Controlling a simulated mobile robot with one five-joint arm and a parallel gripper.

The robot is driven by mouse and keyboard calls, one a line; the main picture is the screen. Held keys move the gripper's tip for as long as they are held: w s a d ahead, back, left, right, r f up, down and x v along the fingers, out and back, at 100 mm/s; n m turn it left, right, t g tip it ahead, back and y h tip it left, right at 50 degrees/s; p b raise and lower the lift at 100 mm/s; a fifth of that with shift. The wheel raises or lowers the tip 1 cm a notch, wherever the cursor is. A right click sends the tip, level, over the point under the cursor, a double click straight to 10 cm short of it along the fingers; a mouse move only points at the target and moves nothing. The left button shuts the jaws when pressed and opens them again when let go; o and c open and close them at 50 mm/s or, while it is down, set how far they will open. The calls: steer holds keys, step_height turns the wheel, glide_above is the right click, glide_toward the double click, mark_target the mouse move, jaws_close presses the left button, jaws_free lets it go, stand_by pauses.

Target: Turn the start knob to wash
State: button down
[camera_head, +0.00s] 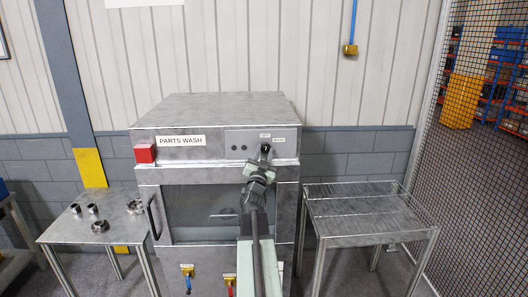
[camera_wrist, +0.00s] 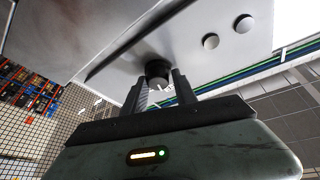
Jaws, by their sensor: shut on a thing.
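The parts washer (camera_head: 215,112) is a grey metal cabinet labelled PARTS WASH, with a control panel (camera_head: 238,139) at its upper right front. The start knob (camera_wrist: 157,70) is dark and round and stands out from the panel in the wrist view. My gripper (camera_wrist: 159,86) has one finger on each side of the knob and is shut on it. In the head view my gripper (camera_head: 262,160) reaches up to the panel under two small white labels and covers most of the knob. I cannot read which setting the knob points to.
A red block (camera_head: 145,153) sits at the washer's upper left corner. A table (camera_head: 75,231) with several metal parts stands at left. A wire-topped table (camera_head: 365,212) at right is empty. The washer's windowed door (camera_head: 190,212) looks closed. A mesh fence (camera_head: 452,130) stands at far right.

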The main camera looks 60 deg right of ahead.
steer(key=m+g+p, duration=0.1)
steer(key=m, duration=0.1)
steer(key=m+g+p, duration=0.1)
steer(key=m, duration=0.1)
steer(key=m+g+p, duration=0.1)
steer(key=m, duration=0.2)
steer(key=shift+r+y, duration=0.3)
steer(key=shift+r, duration=0.1)
steer(key=shift+m+g+y+p, duration=0.55)
steer(key=shift+m+p, duration=0.9)
steer(key=shift+m, duration=0.35)
steer(key=shift+f, duration=0.1)
steer(key=c, duration=1.1)
jaws_free()
steer(key=shift+w+f, duration=0.1)
steer(key=shift+o, duration=0.2)
steer(key=shift+a+m, duration=0.15)
steer(key=shift+m, duration=0.15)
steer(key=v, duration=0.7)
steer(key=shift+a, duration=0.3)
